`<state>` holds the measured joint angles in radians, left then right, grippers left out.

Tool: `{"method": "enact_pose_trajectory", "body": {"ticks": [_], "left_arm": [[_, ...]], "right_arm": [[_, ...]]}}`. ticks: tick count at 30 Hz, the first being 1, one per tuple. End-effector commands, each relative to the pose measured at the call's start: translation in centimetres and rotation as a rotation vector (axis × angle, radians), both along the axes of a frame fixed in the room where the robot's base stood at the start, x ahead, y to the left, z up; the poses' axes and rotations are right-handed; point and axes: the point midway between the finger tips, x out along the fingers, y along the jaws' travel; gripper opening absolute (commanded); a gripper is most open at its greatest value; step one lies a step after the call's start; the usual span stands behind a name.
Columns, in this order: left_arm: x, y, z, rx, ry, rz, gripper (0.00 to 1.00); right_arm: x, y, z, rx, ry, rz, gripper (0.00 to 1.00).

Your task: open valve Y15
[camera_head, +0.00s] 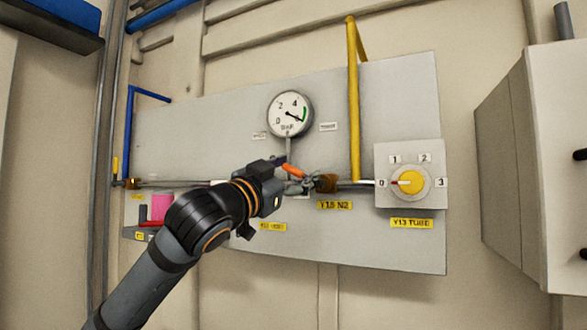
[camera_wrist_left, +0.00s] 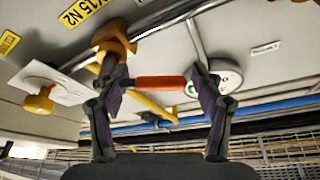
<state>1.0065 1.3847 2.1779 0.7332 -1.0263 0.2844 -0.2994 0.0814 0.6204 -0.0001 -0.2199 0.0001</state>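The Y15 N2 label (camera_head: 334,205) is yellow and sits under a brass-coloured valve body (camera_head: 326,183) on the grey panel's pipe. An orange lever handle (camera_head: 292,170) lies to the left of the valve body, tilted up to the left. My left gripper (camera_head: 285,180) is at the handle and partly hides it. In the left wrist view the fingers are wide apart, with the orange handle (camera_wrist_left: 160,83) seen lengthwise between them; whether they touch it I cannot tell. The Y15 N2 label also shows there (camera_wrist_left: 82,10). My right gripper is not in view.
A round gauge (camera_head: 290,113) is above the gripper. A vertical yellow pipe (camera_head: 354,110) rises right of the valve. The yellow Y13 TUBE knob (camera_head: 411,182) points to 0. A grey cabinet (camera_head: 510,170) stands out at the right. A blue pipe (camera_head: 129,130) is at the left.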

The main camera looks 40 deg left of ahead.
Motion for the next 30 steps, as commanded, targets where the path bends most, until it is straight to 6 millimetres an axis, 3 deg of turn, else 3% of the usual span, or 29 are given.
{"method": "enact_pose_trajectory", "body": {"ticks": [1,14,20,30], "left_arm": [[0.0,0.0,0.0,0.000,0.000,0.000,0.56],[0.0,0.0,0.0,0.000,0.001,-0.001,0.00],[0.0,0.0,-0.5,-0.042,-0.012,-0.004,0.00],[-0.2,0.5,-2.4,-0.414,-0.131,-0.005,0.00]], "right_arm": [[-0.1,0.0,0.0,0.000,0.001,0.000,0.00],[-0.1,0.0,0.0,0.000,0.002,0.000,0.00],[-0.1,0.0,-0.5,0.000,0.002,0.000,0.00],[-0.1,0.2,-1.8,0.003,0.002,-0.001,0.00]]}}
